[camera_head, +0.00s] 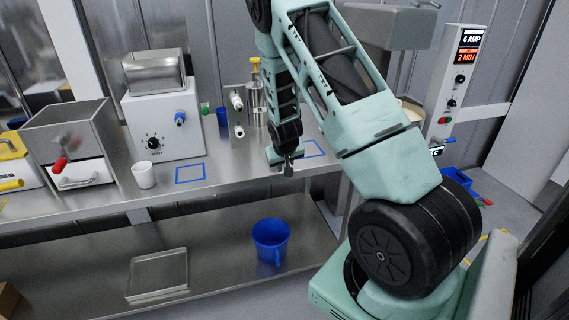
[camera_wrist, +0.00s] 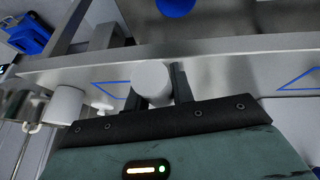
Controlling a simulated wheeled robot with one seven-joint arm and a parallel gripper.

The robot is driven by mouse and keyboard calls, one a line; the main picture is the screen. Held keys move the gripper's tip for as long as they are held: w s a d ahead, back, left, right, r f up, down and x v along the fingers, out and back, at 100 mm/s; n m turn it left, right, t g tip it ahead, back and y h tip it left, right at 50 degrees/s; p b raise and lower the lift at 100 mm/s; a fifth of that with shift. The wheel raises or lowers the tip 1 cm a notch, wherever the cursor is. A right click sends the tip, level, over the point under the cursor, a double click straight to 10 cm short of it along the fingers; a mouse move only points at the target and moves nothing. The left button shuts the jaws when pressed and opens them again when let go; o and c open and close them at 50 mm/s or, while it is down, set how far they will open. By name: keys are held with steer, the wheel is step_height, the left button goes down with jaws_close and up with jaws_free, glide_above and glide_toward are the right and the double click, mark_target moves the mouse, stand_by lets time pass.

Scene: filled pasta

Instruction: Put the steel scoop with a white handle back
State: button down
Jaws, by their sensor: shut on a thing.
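My gripper (camera_head: 287,168) hangs over the front part of the steel table in the head view, just left of a blue square outline (camera_head: 314,148). In the wrist view my gripper (camera_wrist: 153,88) has its two dark fingers on either side of a white cylinder (camera_wrist: 152,78), which looks like the scoop's white handle, and is shut on it. The scoop's steel part is hidden in both views. In the wrist view one blue outline (camera_wrist: 108,90) lies beside the fingers, partly covered.
Another blue outline (camera_head: 190,173) and a white cup (camera_head: 144,175) are to the left. A blue bucket (camera_head: 270,238) and a tray (camera_head: 158,274) are on the lower shelf.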

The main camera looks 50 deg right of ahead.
steer(key=shift+f, duration=0.2)
steer(key=c, duration=1.2)
jaws_free()
